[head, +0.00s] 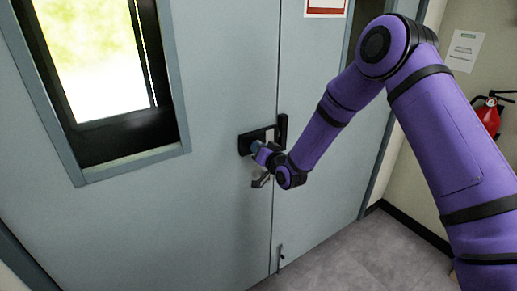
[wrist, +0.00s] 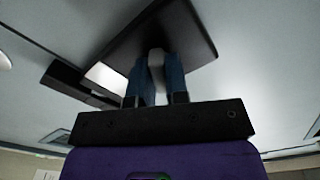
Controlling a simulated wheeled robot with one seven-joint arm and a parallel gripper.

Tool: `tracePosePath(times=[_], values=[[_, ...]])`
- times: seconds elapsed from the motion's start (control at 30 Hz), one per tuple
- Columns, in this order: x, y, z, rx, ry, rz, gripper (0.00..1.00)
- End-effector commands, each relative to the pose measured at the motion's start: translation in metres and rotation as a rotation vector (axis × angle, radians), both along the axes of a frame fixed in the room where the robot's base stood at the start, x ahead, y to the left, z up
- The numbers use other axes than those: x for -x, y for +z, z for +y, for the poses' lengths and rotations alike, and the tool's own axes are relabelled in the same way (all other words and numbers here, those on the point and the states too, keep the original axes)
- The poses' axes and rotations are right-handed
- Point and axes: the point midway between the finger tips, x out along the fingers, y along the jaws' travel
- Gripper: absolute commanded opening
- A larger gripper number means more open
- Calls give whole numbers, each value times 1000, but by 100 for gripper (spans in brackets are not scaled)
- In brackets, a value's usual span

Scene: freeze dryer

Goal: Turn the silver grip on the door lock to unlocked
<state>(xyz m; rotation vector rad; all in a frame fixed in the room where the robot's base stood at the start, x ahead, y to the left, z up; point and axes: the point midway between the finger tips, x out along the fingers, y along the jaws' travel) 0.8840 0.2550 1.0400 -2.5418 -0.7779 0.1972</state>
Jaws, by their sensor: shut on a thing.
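The door lock is a black plate (head: 244,142) on the left door leaf, by the seam between the leaves. My gripper (head: 256,147) is at this plate, and my wrist hides part of it. In the wrist view the black plate (wrist: 195,35) fills the upper middle. The silver grip (wrist: 156,59) stands out from it between my two blue fingers (wrist: 157,78). The fingers are shut on the grip, one on each side. The grip's exact angle is hard to tell, as the fingers cover most of it.
A silver lever handle (head: 261,181) sits just below the lock. A black catch (head: 282,131) is on the right leaf beside it. A window (head: 100,60) is at the left. A red fire extinguisher (head: 489,117) hangs at the right. The floor (head: 335,245) in view is clear.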

Motion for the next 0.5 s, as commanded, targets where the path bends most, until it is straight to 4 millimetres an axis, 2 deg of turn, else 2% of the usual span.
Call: tracePosePath(times=[0.5], values=[[1,-1,0,332,1,-221,0]])
